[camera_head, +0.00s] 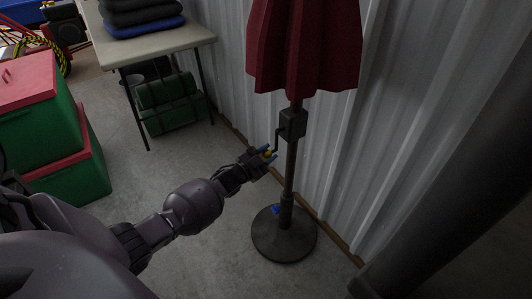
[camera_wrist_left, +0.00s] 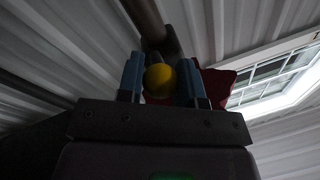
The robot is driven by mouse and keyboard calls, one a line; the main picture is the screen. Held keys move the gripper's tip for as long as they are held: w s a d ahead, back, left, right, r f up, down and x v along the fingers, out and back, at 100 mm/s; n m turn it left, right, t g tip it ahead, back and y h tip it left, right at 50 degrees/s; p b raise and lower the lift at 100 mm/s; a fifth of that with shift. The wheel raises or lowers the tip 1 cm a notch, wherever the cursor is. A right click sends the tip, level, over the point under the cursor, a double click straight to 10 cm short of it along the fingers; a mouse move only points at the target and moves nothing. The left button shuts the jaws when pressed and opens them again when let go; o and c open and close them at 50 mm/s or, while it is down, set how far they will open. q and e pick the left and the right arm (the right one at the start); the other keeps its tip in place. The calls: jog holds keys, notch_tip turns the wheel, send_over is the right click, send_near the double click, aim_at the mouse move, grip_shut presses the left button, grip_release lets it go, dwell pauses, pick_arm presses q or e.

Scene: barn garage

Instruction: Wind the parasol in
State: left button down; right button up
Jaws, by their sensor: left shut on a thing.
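The parasol (camera_head: 304,50) stands upright by the wall, its dark red canopy hanging in folds around the pole. A dark crank housing (camera_head: 293,124) sits on the pole below the canopy, with a crank arm hanging down on its left side. My left gripper (camera_head: 268,155) is at the end of that crank arm, shut on the yellow knob. In the left wrist view the yellow knob (camera_wrist_left: 160,79) sits between the two blue fingertips, with the pole behind and a bit of red canopy to the right. My right gripper is not in view.
The round parasol base (camera_head: 284,243) stands on the concrete floor beside the corrugated wall (camera_head: 400,80). A table (camera_head: 165,40) with folded cloths is at the back left. Green boxes with red lids (camera_head: 75,175) stand at the left. The floor between is clear.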

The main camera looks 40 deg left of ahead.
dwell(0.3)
pick_arm(q)
jog(key=c, duration=0.8)
grip_release()
jog(key=shift+s, duration=0.1)
jog(key=shift+s, duration=0.25)
jog(key=p+v, duration=0.2)
jog(key=v, duration=0.8)
jog(key=shift+s, duration=0.1)
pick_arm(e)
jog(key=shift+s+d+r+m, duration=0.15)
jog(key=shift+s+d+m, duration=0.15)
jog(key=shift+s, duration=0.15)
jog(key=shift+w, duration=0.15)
pick_arm(q)
jog(key=shift+f, duration=0.1)
